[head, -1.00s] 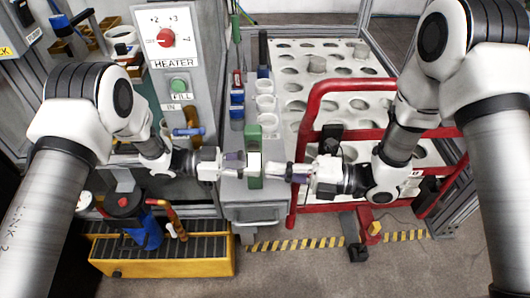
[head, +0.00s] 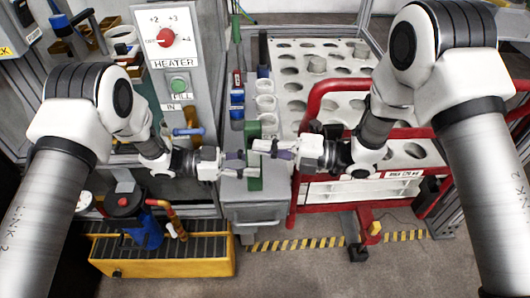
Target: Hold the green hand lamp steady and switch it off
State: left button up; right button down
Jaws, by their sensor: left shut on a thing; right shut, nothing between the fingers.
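The green hand lamp (head: 254,184) is upright in the middle of the head view, in front of the small grey cabinet. Its green top shows above the grippers and its green lower part below; its middle is largely hidden. My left gripper (head: 246,164) comes in from the left and is shut on the lamp. My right gripper (head: 257,147) comes in from the right, a little higher. It is shut and empty, with its fingertips over the lamp's upper part. Whether they touch the lamp, and the switch itself, I cannot make out.
A grey drawer cabinet (head: 255,215) stands below the lamp. A heater panel (head: 172,60) with a red knob is at the upper left. A red-railed cart (head: 310,105) and a white tray with holes (head: 292,88) are at the right. A yellow crate (head: 165,268) is at the lower left.

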pick_arm(q)
jog(key=shift+s, duration=0.1)
jog(key=shift+c, duration=0.2)
pick_arm(e)
jog(key=s+d, duration=0.6)
jog(key=d, duration=0.4)
jog(key=shift+f, duration=0.1)
pick_arm(q)
jog(key=o, duration=1)
jog(key=a, duration=0.8)
jog(key=a+r, duration=0.1)
jog(key=a, duration=0.3)
jog(key=shift+r, duration=0.1)
